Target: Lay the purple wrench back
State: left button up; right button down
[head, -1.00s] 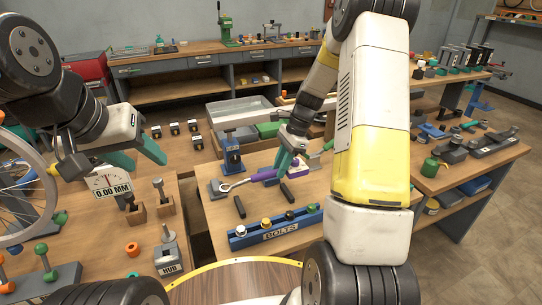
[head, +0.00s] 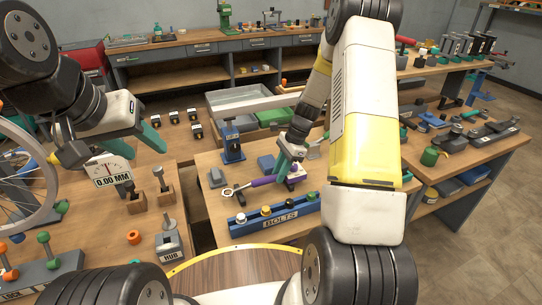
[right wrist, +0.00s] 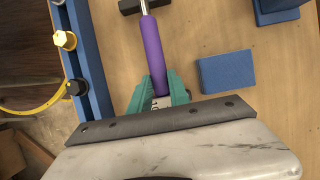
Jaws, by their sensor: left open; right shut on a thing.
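The purple wrench (head: 262,182) has a purple handle and a metal ring end at its left. My right gripper (head: 286,162) is shut on the handle's near end, and its teal fingers also show in the right wrist view (right wrist: 159,92). The handle (right wrist: 151,50) runs away from the fingers there. The wrench lies above two black supports, a left one (head: 240,198) and a right one (head: 290,184). I cannot tell whether it touches them. My left gripper (head: 128,145) is open and empty over the left bench, beside the dial gauge.
The blue BOLTS rail (head: 275,219) runs along the bench front, close to the wrench. A blue block (right wrist: 226,73) lies behind the wrench, and a blue stand (head: 232,142) rises further back.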

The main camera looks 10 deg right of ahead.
jog(key=shift+f, duration=0.25)
dwell(0.3)
jog(key=c, duration=1.1)
grip_release()
jog(key=shift+c, duration=0.2)
jog(key=v, duration=0.7)
jog(key=shift+d+r, duration=0.1)
jog(key=shift+r, duration=0.3)
